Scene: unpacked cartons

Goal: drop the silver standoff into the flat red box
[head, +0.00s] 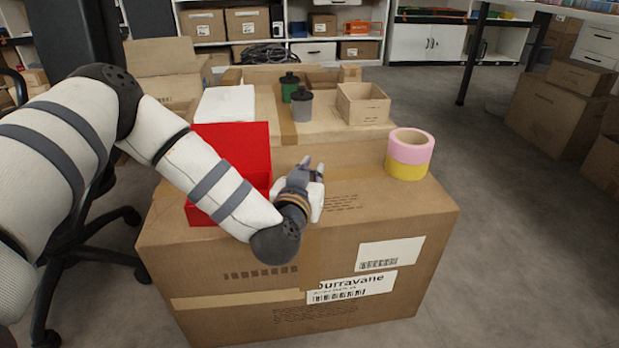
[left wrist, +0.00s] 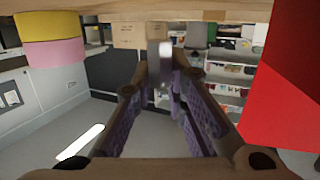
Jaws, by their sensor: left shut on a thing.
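The flat red box (head: 202,213) stands open on the front carton, its lid raised at the back; my left arm covers much of its front and inside. Its red side also shows at the right of the left wrist view (left wrist: 285,100). My left gripper (head: 309,168) is just right of the red box, above the carton top, pointing away from me. In the left wrist view its purple-padded fingers are shut on a small silver piece, the silver standoff (left wrist: 164,58). My right gripper is not in view.
A pink and yellow tape stack (head: 409,154) stands at the carton's right edge. The carton top between gripper and tape is clear.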

